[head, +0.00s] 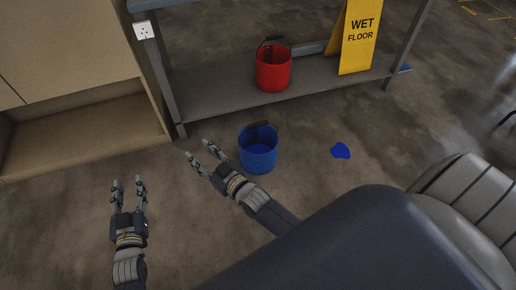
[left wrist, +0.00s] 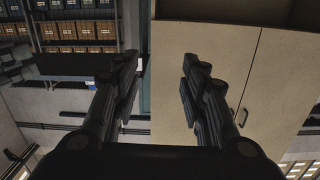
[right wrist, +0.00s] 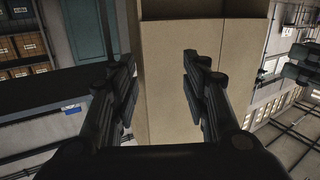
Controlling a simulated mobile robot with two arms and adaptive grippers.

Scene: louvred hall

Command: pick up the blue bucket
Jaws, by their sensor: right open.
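The blue bucket (head: 258,158) stands upright on the floor in the head view, in front of the low shelf, with its dark handle raised at the back rim. My right gripper (head: 199,152) is open and empty just left of the bucket, apart from it in the picture; its fingers point up and left. My left gripper (head: 129,183) is open and empty further left, above bare floor. In the left wrist view its fingers (left wrist: 154,80) have a clear gap. The right wrist view also shows parted fingers (right wrist: 158,80). Neither wrist view shows the bucket.
A red bucket (head: 273,72) and a yellow wet floor sign (head: 358,36) stand on the grey low shelf (head: 215,95). A beige cabinet (head: 70,45) is at the left.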

